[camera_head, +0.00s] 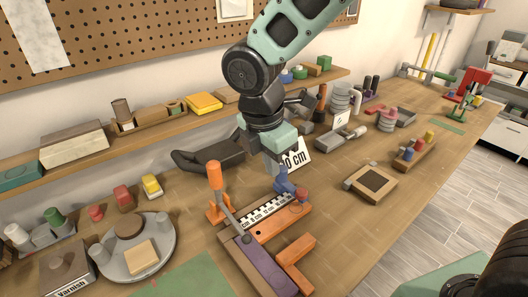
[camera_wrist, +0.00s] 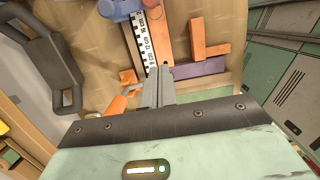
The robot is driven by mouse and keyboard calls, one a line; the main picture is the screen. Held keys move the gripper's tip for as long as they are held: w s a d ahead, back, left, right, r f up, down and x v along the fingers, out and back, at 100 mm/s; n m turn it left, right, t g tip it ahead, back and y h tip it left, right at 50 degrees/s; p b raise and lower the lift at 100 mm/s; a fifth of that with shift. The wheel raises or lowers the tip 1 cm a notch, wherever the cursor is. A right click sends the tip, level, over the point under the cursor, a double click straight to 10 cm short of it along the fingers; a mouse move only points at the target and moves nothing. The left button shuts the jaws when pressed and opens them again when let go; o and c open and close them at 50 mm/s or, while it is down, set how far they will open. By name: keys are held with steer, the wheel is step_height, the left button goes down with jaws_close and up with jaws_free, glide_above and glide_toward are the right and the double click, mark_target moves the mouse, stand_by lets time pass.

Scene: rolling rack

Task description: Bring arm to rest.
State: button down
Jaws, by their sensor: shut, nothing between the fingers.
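My arm reaches down from the top of the head view. My gripper (camera_head: 278,170) hangs above the workbench, beside a white card marked "0 cm" (camera_head: 297,154) and over the far side of a measuring jig. In the wrist view my gripper's fingers (camera_wrist: 160,80) are together with nothing between them. The jig has a black-and-white scale (camera_head: 266,211), a purple block (camera_head: 263,264), orange wooden pieces (camera_head: 295,249) and a lever with an orange handle (camera_head: 214,176). A blue part (camera_head: 285,184) stands just below my gripper. I cannot tell whether they touch.
A round grey tray (camera_head: 159,271) with blocks stands at the left front. A dark grey handled part (camera_head: 209,155) lies left of my gripper. Bench is clear between jig and box.

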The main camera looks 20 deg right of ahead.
steer(key=s+r+m+y, duration=0.1)
steer(key=s+m+y, duration=0.1)
steer(key=s+m, duration=1.3)
steer(key=s, duration=0.3)
steer(key=shift+s+d+g, duration=0.15)
steer(key=shift+d+g, duration=0.2)
steer(key=shift+g, duration=0.05)
